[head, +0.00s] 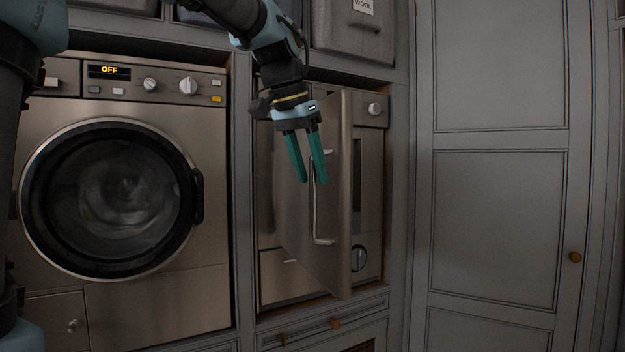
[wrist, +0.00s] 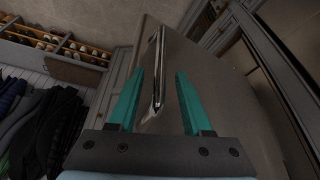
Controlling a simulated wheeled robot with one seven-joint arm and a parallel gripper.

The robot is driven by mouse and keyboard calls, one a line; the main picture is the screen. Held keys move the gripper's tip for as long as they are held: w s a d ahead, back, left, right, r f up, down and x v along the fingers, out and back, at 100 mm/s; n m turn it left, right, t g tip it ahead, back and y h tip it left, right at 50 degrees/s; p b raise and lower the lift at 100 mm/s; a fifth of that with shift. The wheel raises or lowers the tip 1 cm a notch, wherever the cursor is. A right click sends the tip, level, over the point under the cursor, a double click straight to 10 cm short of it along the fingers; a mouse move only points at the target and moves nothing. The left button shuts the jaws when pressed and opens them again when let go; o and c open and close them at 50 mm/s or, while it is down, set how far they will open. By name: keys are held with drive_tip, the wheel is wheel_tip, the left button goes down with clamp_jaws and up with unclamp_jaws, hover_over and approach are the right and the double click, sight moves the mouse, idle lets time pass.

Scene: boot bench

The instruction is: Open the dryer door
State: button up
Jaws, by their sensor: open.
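A tall metal door (head: 335,265) on the right-hand appliance (head: 370,205) stands partly open, swung outward with its free edge toward me; I take it to be the dryer door. It also fills the middle of the wrist view (wrist: 215,85). A long silver bar handle (head: 320,225) runs upright on its outer face. My gripper (head: 314,182) is open and points down at the handle's upper part. In the wrist view the handle (wrist: 155,90) shows between the two green fingers, nearer the left one. Whether a finger touches it, I cannot tell.
A front-loading machine (head: 155,95) with a round shut door and an "OFF" display stands at left. A closed grey cupboard (head: 490,215) stands at right. Drawers (head: 310,330) lie below the appliance. The wrist view shows hanging clothes (wrist: 40,125) and a shoe shelf (wrist: 60,62).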

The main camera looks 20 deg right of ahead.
drive_tip(key=v, duration=0.8)
drive_tip(key=shift+r+b, duration=0.3)
drive_tip(key=shift+r, duration=0.05)
drive_tip(key=shift+a, duration=0.15)
drive_tip(key=w+a+f+n+y, duration=0.1)
drive_tip(key=w+a+f+n, duration=0.1)
drive_tip(key=a+f, duration=0.35)
drive_tip(key=w+a+f+n, duration=0.2)
drive_tip(key=w+f, duration=0.1)
drive_tip(key=f, duration=0.6)
drive_tip(key=w+a+f+n+y, duration=0.15)
drive_tip(key=a+f, duration=0.25)
drive_tip(key=f, duration=0.4)
drive_tip(key=s+a+f+n, duration=0.3)
drive_tip(key=a+f, duration=0.4)
drive_tip(key=f, duration=0.3)
drive_tip(key=s+a+f+n+y, duration=0.1)
drive_tip(key=s+a+f+n, duration=0.2)
drive_tip(key=s+a+f, duration=0.3)
wheel_tip(320, 180, down, 4)
drive_tip(key=shift+a+f, duration=0.2)
drive_tip(key=shift+a, duration=0.9)
